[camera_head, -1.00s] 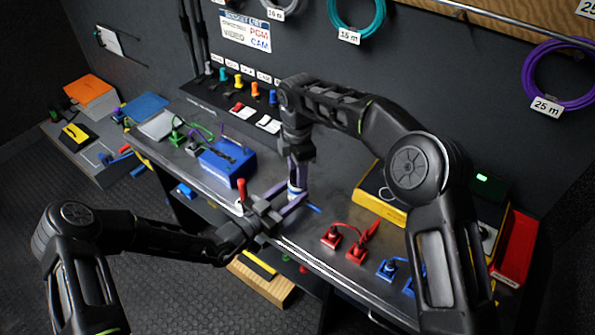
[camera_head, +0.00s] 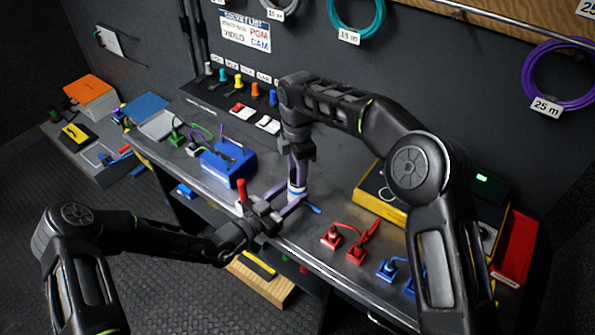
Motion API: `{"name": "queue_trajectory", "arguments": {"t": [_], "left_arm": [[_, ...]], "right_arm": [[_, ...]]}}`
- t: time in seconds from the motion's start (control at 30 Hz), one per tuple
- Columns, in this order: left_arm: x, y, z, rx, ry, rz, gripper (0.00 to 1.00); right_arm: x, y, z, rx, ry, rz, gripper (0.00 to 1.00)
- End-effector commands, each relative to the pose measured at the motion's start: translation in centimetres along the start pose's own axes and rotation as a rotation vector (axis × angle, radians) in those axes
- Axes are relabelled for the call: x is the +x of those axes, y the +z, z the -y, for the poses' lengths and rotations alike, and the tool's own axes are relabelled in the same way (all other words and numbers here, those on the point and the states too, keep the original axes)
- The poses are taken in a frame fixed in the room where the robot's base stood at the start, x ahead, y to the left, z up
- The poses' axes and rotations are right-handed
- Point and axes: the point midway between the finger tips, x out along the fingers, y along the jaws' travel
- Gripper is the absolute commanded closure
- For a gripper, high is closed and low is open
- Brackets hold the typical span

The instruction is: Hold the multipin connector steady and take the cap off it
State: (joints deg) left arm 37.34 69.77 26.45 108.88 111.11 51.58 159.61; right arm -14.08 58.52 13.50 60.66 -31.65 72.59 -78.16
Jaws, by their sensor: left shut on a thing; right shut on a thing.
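The multipin connector (camera_head: 296,191) stands at the bench's front part, in the middle of the head view. It shows only as a small white and blue piece between my grippers. My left gripper (camera_head: 290,206) reaches in from the left, its purple fingers shut on the connector low down. My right gripper (camera_head: 298,178) points down from above, its purple fingers shut on the cap at the connector's upper end. The fingers hide most of the cap, so I cannot tell whether it is still seated. A small blue piece (camera_head: 314,210) lies just right of the connector.
A blue box (camera_head: 228,165) stands on the bench to the left. Red connectors (camera_head: 356,252) and blue connectors (camera_head: 388,269) sit to the right. A yellow-edged case (camera_head: 379,207) is behind them. A row of coloured plugs (camera_head: 255,90) lines the back.

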Motion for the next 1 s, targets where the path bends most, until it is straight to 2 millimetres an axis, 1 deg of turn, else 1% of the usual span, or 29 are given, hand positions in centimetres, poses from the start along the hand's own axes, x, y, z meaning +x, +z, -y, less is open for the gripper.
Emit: {"name": "queue_trajectory", "arguments": {"t": [0.4,0.83,0.93,1.0], "left_arm": [[0.0,0.0,0.0,0.000,0.001,0.000,1.00],[0.0,0.0,0.0,0.000,0.001,0.001,1.00],[0.0,0.0,0.0,0.000,0.001,0.001,1.00],[0.0,0.0,0.0,0.000,0.001,0.001,1.00]], "right_arm": [[-1.4,0.0,0.0,0.000,0.001,0.000,1.00],[-1.7,0.0,0.0,0.000,0.001,0.000,1.00],[-2.2,0.0,-0.1,0.000,0.003,0.000,1.00],[-3.0,0.0,-0.1,0.000,0.004,0.000,1.00]]}}
